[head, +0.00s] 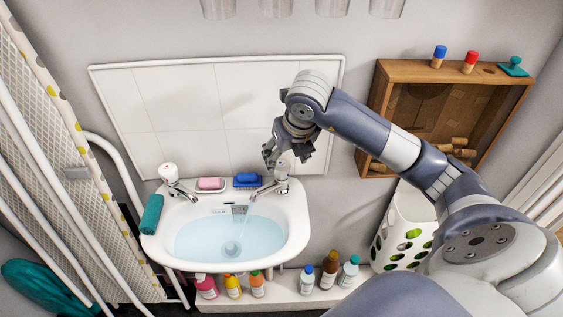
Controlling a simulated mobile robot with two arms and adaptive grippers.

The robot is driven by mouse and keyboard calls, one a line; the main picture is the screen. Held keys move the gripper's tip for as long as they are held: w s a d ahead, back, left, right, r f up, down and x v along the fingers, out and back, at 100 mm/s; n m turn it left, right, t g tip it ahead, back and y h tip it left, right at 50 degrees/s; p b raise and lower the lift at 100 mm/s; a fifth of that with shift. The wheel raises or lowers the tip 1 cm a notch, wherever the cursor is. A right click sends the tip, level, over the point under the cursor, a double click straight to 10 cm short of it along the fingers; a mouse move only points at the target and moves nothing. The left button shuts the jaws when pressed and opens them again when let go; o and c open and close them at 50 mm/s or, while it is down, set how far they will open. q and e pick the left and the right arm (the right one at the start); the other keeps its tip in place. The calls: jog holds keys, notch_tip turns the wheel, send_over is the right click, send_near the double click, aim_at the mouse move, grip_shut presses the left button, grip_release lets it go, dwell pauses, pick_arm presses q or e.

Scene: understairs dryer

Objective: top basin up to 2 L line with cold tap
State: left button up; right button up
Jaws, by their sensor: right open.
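The white basin (297,225) on the wall holds clear bluish water (205,240). A small grey level plate (239,210) sits on its back inner wall; its markings are too small to read. A chrome tap with a white top (168,173) stands at the basin's back left. A second chrome tap (268,187) stands at the back right. A faint pale streak below its spout may be running water; I cannot be sure. My right gripper (285,152) is open, over the right tap's head, which it partly hides. I cannot tell whether they touch. My left gripper is not in view.
Pink soap (209,184) and a blue brush (247,180) lie between the taps. A teal rolled cloth (152,214) is on the left rim. Several bottles (328,270) stand on a ledge below. A wooden box shelf (383,90) is at right, an ironing board (60,150) at left.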

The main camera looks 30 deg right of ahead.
aim_at(282, 165)
jog(key=x, duration=0.3)
jog(key=shift+w+f, duration=0.15)
jog(key=shift+f, duration=0.05)
jog(key=shift+x, duration=1.15)
jog(key=shift+c, duration=1.3)
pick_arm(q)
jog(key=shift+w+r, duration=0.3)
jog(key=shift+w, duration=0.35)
pick_arm(e)
jog(key=c, duration=0.8)
